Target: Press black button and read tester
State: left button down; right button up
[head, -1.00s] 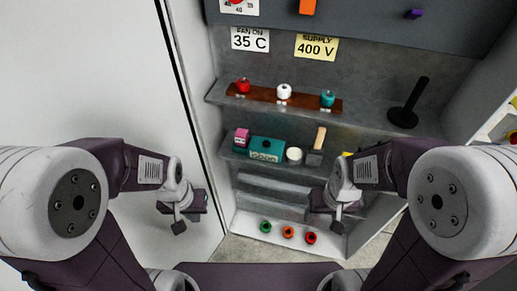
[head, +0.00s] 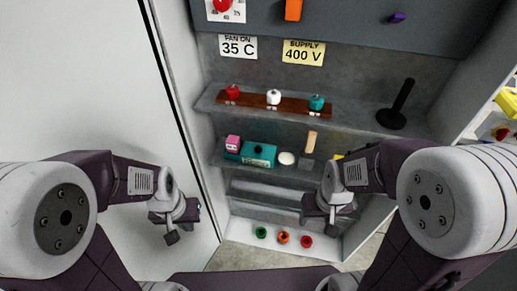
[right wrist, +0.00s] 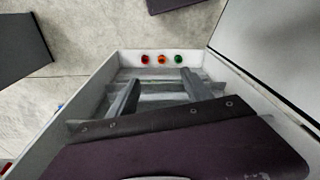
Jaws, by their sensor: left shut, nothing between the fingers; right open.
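A teal box with a small pale label or display (head: 258,155), possibly the tester, sits on the middle shelf of the cabinet; its reading is too small to make out. I cannot pick out a black button for certain. My left gripper (head: 172,236) is shut and empty in front of the white panel at the left. My right gripper (head: 333,222) is low at the right of the cabinet, in front of the lower shelves. In the right wrist view its two fingers (right wrist: 160,92) are apart with nothing between them.
The upper shelf holds red (head: 232,92), white (head: 273,97) and teal (head: 316,102) knobs on a brown strip, and a black stick on a round base (head: 392,119). A pink block (head: 232,142) and white round piece (head: 286,158) flank the teal box. Green, orange and red buttons (head: 284,237) line the bottom.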

grip_shut()
dwell(1.5)
